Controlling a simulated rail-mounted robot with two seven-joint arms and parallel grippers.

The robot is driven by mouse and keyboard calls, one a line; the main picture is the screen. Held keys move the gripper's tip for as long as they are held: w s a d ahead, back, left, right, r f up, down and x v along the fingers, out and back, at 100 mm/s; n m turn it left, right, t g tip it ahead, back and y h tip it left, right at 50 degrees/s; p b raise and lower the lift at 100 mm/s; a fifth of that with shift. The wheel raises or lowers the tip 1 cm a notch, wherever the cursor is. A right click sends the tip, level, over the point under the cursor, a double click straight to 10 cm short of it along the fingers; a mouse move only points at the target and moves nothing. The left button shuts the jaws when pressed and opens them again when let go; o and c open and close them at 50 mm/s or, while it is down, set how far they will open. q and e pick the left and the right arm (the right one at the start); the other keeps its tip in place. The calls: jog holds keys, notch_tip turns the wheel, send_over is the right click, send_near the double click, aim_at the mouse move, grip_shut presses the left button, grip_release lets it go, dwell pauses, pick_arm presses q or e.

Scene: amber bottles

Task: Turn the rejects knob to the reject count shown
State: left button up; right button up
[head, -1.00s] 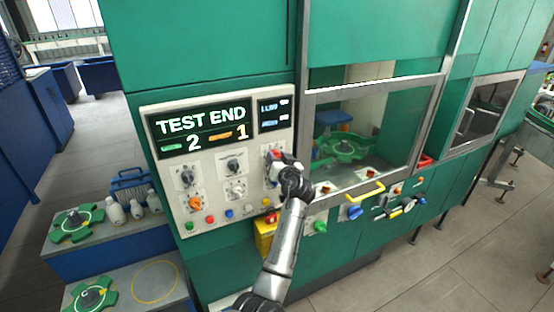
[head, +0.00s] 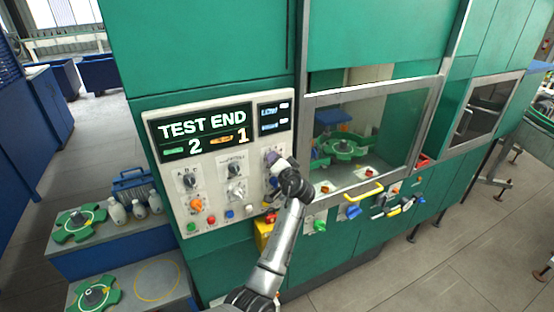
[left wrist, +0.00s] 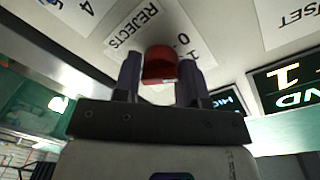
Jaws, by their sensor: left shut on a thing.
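The rejects knob is a red knob (left wrist: 160,65) under a white plate lettered REJECTS (left wrist: 138,24) in the left wrist view. My left gripper (head: 275,162) is shut on it at the panel's right side, one finger on each side. In the head view the gripper hides the knob. Digits on the plate are partly covered, so I cannot tell the knob's setting. The display (head: 203,131) reads TEST END, with a 2 beside a green mark and a 1 beside an orange mark. My right gripper is not in view.
Other knobs sit close by on the panel, a black one (head: 234,170), a white one (head: 237,191) and an orange one (head: 197,204). Coloured buttons line its lower edge. A yellow door handle (head: 364,190) and a glass window (head: 365,130) lie to the right.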

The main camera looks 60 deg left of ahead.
pick_arm(q)
jog(key=shift+r+m, duration=0.2)
jog(key=shift+m, duration=0.2)
dwell(0.3)
jog(key=o, duration=0.9)
jog(key=shift+f, duration=0.1)
jog(key=shift+s+d+r+b, duration=0.1)
jog(key=shift+s+d+b, duration=0.45)
jog(key=shift+d, duration=1.7)
jog(key=shift+s+d+r+b, duration=0.2)
jog(key=shift+d+b, duration=0.55)
jog(key=shift+d, duration=1.55)
jog(key=shift+s+d+b, duration=0.45)
jog(key=shift+d+b, duration=0.2)
jog(key=shift+d, duration=1.6)
